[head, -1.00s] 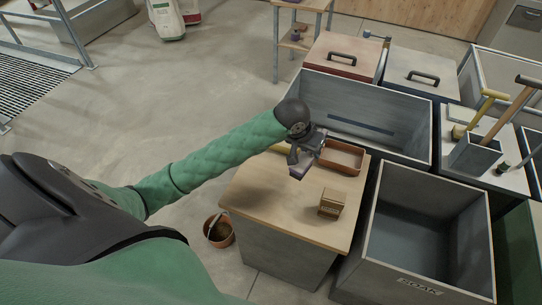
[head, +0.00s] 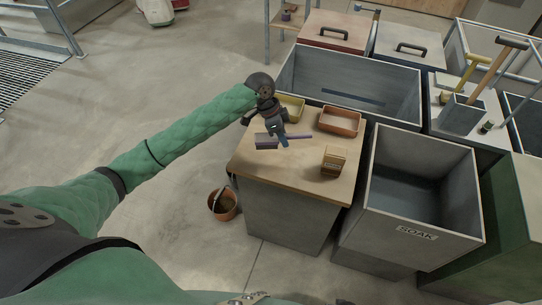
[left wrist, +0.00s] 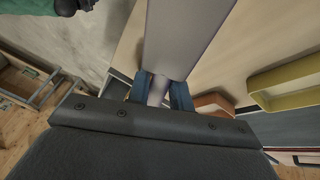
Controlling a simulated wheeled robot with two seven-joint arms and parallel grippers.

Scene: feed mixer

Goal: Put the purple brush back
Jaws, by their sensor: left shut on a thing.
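The purple brush (head: 266,143) is in my left gripper (head: 282,138), with its block on the left and its thin handle pointing right. It is over the back left part of the wooden-topped table (head: 290,175); I cannot tell whether it touches the top. In the left wrist view my left gripper (left wrist: 163,95) is shut on the handle of the brush (left wrist: 183,40), whose pale purple-edged block reaches away toward the top. My right gripper does not show.
A yellow tray (head: 291,106) and a terracotta tray (head: 340,121) stand at the table's back. A wooden block-like item (head: 334,160) stands at its right. A pail (head: 222,204) is on the floor at left. The SOAK bin (head: 415,232) is at right. The front tabletop is clear.

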